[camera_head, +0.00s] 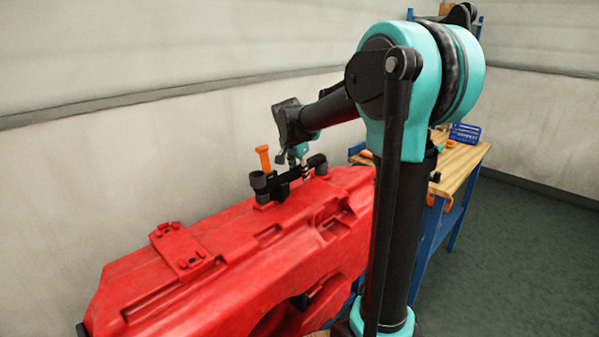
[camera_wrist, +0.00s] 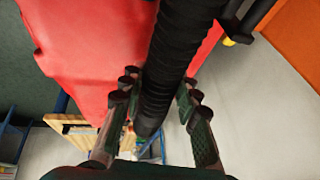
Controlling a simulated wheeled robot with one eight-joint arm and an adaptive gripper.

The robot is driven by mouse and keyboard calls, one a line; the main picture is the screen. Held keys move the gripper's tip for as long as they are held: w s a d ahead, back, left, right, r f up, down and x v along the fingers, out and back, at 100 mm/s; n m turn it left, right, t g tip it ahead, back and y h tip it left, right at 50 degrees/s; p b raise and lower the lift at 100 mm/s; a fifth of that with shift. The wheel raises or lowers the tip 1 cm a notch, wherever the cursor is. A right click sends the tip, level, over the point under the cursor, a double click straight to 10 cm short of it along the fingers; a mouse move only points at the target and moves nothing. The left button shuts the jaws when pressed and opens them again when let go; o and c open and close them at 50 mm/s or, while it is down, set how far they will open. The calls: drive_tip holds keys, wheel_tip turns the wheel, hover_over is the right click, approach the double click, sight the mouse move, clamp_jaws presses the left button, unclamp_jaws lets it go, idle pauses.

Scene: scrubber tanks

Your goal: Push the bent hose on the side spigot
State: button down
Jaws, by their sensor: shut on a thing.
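A black ribbed hose (camera_wrist: 168,55) runs down the middle of the wrist view, its upper part cut off by the frame. My gripper (camera_wrist: 160,98) is shut on the hose, with a finger on either side and its lower end showing between them. In the head view my gripper (camera_head: 301,168) is over the top of the red tank (camera_head: 225,240), among black fittings, where hose and fittings are hard to tell apart. A black upright fitting (camera_head: 258,181) stands on the tank to the left of the gripper. I cannot make out the side spigot or whether the hose touches it.
An orange-handled part (camera_head: 263,157) stands up close behind the black fitting. A wooden-topped blue workbench (camera_head: 462,163) with a blue basket (camera_head: 464,134) is behind my arm to the right. A pale wall (camera_head: 150,150) runs behind the tank. The floor at right is clear.

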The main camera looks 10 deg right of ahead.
drive_tip(key=shift+r, duration=0.1)
drive_tip(key=c, duration=1)
unclamp_jaws()
drive_tip(key=shift+c, duration=0.2)
drive_tip(key=shift+o, duration=0.6)
drive_tip(key=o, duration=0.4)
drive_tip(key=shift+c, duration=0.2)
drive_tip(key=shift+v, duration=2.25)
